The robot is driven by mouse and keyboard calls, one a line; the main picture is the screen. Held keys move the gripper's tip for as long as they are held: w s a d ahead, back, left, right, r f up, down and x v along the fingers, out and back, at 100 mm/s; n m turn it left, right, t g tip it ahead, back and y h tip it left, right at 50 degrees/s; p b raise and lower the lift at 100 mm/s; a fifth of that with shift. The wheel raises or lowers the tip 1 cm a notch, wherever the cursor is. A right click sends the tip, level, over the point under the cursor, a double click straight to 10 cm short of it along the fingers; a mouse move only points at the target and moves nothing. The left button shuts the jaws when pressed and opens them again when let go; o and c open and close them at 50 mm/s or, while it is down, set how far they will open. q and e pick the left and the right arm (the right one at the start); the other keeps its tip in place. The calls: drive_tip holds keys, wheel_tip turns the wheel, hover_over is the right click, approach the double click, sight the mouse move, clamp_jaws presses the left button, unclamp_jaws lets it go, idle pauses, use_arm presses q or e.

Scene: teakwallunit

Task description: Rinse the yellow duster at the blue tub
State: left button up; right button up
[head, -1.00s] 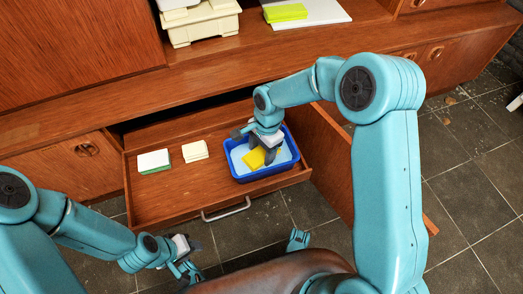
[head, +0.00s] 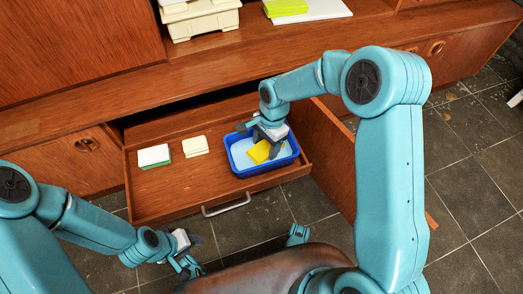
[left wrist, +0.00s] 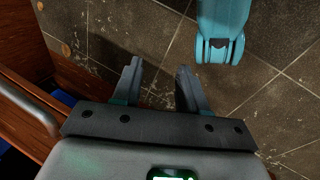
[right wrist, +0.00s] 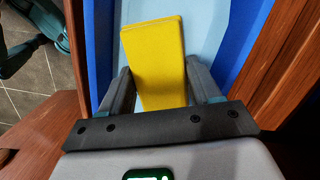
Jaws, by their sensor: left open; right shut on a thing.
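The yellow duster (head: 258,152) is in my right gripper (head: 268,136), inside the blue tub (head: 268,170). The tub stands in the open drawer at its right end and has a pale blue inside. In the right wrist view the duster (right wrist: 155,62) sits between the two fingers (right wrist: 160,88), with the tub's blue wall (right wrist: 98,50) beside it. I cannot tell whether the duster touches the tub's bottom. My left gripper (head: 188,255) is open and empty, low in front of the drawer; in the left wrist view its fingers (left wrist: 158,88) are apart over the floor.
A green-and-white sponge (head: 154,157) and a cream block (head: 195,146) lie in the drawer (head: 180,195) left of the tub. A cream container (head: 203,20) and a yellow-green stack (head: 285,8) stand on the shelf above. An open door (head: 325,150) stands right of the drawer.

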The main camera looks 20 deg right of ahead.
drive_tip(key=shift+a, duration=1.4)
drive_tip(key=shift+d, duration=1.55)
use_arm(q)
drive_tip(key=shift+s+r, duration=0.1)
use_arm(e)
drive_tip(key=shift+r, duration=0.1)
wheel_tip(320, 180, up, 8)
drive_tip(key=p, duration=0.6)
drive_tip(key=shift+r, duration=0.1)
use_arm(q)
drive_tip(key=shift+g, duration=0.3)
drive_tip(key=r, duration=0.1)
drive_tip(key=s+r, duration=0.1)
drive_tip(key=r, duration=0.1)
drive_tip(key=d+r, duration=0.1)
drive_tip(key=r, duration=0.1)
drive_tip(key=shift+s+d+r, duration=0.1)
drive_tip(key=shift+s+r, duration=0.05)
drive_tip(key=shift+s, duration=0.05)
